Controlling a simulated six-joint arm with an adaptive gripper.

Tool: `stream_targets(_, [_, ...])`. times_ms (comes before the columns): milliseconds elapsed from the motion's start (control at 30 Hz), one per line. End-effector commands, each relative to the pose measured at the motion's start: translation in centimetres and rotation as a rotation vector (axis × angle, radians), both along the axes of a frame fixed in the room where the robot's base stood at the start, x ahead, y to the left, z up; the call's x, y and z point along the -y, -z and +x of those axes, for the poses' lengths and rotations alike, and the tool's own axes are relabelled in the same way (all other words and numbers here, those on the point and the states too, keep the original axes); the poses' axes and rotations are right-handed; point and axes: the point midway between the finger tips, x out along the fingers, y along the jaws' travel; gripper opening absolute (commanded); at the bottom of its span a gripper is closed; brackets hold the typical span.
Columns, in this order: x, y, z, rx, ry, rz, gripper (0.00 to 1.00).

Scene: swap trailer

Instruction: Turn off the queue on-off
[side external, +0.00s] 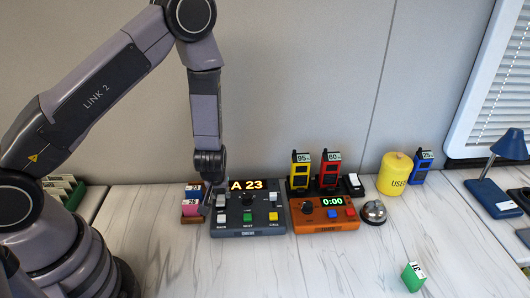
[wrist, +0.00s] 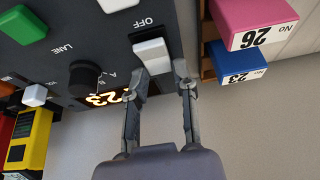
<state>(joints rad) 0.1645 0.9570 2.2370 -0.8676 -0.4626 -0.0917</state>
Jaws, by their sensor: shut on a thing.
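The dark grey queue console (side external: 247,234) stands on the counter, with its "A 23" display lit. Its white on-off rocker (wrist: 151,54), beside the word OFF, is near the console's right edge in the wrist view. My gripper (wrist: 164,72) is at this edge. One fingertip is at the rocker's lower corner, the other by the console's side. In the side view my gripper (side external: 212,186) points down at the console's left end, and contact is hard to make out.
A rack with pink (side external: 190,208) and blue ticket blocks stands close left of the console. An orange timer (side external: 322,224) stands close right. Pagers (side external: 329,178), a yellow canister (side external: 395,175) and a bell (side external: 374,212) are further right. The front counter is mostly clear.

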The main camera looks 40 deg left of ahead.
Motion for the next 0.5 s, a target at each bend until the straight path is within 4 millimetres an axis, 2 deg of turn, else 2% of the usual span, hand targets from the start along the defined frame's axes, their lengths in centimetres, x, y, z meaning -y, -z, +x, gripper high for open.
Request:
stream_targets(300, [0.47,-0.02,-0.51,0.159,0.003,0.161,0.00])
stream_targets(500, [0.44,-0.11,-0.48,0.184,0.000,0.182,0.00])
